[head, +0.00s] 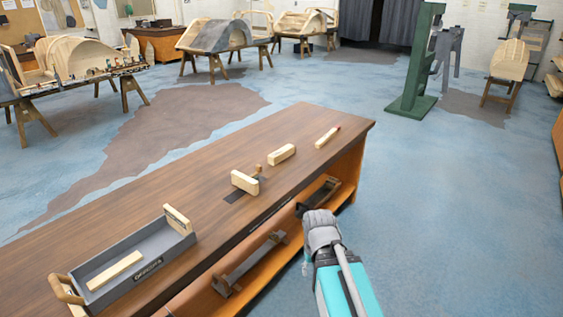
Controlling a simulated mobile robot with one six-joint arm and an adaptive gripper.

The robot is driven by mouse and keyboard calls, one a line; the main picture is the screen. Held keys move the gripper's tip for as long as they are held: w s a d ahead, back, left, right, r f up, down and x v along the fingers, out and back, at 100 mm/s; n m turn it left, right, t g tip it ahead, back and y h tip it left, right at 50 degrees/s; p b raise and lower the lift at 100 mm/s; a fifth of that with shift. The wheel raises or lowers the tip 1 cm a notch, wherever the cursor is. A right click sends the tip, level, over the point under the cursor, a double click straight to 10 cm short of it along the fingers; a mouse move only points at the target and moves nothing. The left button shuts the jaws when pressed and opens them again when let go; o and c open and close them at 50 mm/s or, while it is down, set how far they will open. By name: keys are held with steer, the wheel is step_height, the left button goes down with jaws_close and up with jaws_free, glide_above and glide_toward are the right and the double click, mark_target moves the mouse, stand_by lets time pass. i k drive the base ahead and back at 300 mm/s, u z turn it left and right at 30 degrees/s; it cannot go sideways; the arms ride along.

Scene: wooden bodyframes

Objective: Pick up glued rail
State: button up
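Several pale wooden pieces lie on the long brown workbench (215,165), and I cannot tell which is the glued rail. One block (244,181) sits on a dark patch, with a small clamp-like piece (258,171) beside it. A second block (282,154) lies farther back. A thin stick (326,138) with a red tip lies near the far end. Another pale strip (115,271) lies inside the grey tray. My gripper (303,210) is at the bench's right side, apart from these pieces. Its fingers are small and dark, mostly hidden by the wrist.
The grey tray (147,268) with a label and wooden end handles stands at the bench's near left. A shelf below the top holds a dark bar (250,264). A green stand (412,80) and wooden frames on trestles (217,37) stand behind.

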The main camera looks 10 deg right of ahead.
mark_target(287, 150)
steer(key=k, duration=0.25)
steer(key=z, duration=0.55)
steer(key=i, duration=1.05)
steer(key=z, duration=0.6)
steer(key=i, duration=1.45)
steer(key=u, duration=0.95)
steer(key=i, duration=0.6)
steer(key=u, duration=0.1)
